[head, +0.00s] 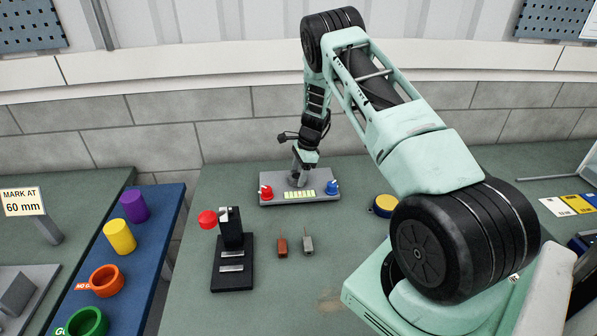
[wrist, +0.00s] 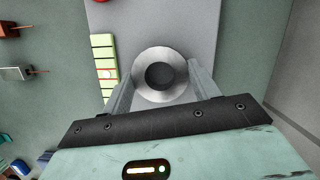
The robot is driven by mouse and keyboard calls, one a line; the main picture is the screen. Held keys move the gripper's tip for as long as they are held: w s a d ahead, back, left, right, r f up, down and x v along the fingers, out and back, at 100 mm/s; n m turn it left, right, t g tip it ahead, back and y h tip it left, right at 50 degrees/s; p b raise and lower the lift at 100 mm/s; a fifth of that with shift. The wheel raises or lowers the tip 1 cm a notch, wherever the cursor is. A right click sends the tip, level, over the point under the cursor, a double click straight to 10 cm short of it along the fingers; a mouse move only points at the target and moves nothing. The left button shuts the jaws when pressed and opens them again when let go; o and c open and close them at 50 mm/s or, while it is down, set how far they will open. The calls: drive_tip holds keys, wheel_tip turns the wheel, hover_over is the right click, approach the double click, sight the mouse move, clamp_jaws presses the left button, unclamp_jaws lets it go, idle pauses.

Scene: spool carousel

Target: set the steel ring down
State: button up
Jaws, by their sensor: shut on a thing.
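The steel ring (wrist: 160,54) is a bright round piece with a dark centre in the wrist view. My gripper (wrist: 158,84) is shut on it, with one finger on each side. In the head view my gripper (head: 299,164) points down over the grey gauge block (head: 275,197) at the back of the bench. The ring is too small there to make out clearly. I cannot tell whether its underside touches the block.
The block carries a red knob (head: 266,192), a blue knob (head: 332,187) and a yellow-green strip (head: 300,195). A black stand with a red ball (head: 207,219) is at front left. Two small blocks, brown (head: 282,247) and grey (head: 308,245), lie in front. A yellow-topped disc (head: 385,204) is at right.

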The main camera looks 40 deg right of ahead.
drive_tip(key=shift+f, duration=0.2)
drive_tip(key=o, duration=1)
drive_tip(key=shift+r, duration=0.15)
